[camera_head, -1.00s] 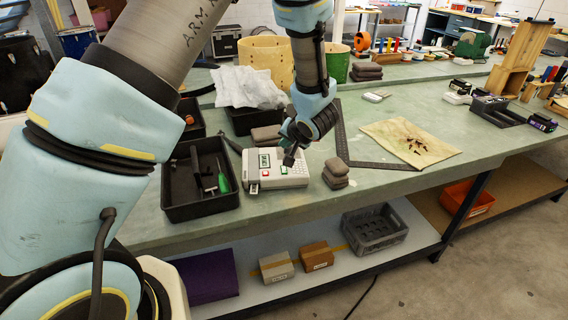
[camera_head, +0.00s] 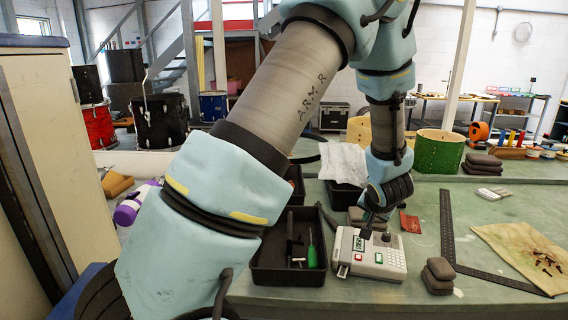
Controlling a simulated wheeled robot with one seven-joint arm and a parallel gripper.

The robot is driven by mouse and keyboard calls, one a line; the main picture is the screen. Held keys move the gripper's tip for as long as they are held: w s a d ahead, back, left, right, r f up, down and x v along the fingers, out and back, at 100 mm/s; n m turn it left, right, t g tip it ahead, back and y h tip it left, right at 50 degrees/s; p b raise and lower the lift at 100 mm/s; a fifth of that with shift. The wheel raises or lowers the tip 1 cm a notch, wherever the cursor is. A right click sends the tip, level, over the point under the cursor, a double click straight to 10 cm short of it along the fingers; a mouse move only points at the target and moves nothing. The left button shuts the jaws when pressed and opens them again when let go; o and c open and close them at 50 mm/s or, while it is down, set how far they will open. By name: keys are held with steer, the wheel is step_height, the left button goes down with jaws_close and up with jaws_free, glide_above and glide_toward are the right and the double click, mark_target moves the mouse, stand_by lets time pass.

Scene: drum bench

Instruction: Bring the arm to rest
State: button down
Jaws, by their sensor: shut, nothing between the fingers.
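My arm reaches over the bench from the left and bends down at the elbow. My gripper (camera_head: 366,232) points down just above the white device (camera_head: 372,257) with a small green display, a red button and a keypad. The fingers are small and dark in this view, and they look closed with nothing held. Whether the tips touch the device I cannot tell. The green bench top (camera_head: 470,250) lies under the device.
A black tray (camera_head: 262,268) with a green-handled tool stands left of the device. Grey stacked pads (camera_head: 437,276) stand to its right, near a black metal square (camera_head: 447,235) and a stained cloth (camera_head: 525,255). A green drum shell (camera_head: 438,152) stands behind.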

steer(key=a+r+n+g+b, duration=0.1)
steer(key=a+r+n+g, duration=0.1)
steer(key=a, duration=0.7)
steer(key=s+a+n+g+b, duration=0.1)
steer(key=s+a, duration=0.3)
steer(key=a, duration=0.3)
steer(key=s+a+r+n+g+y+b, duration=0.1)
steer(key=s+a, duration=0.3)
steer(key=a, duration=0.4)
steer(key=s+a+n+g+b, duration=0.1)
steer(key=s+a+n+g, duration=0.1)
steer(key=s+a, duration=0.3)
steer(key=a, duration=0.3)
steer(key=shift+a+r+n+y, duration=0.15)
steer(key=shift+n+y, duration=0.15)
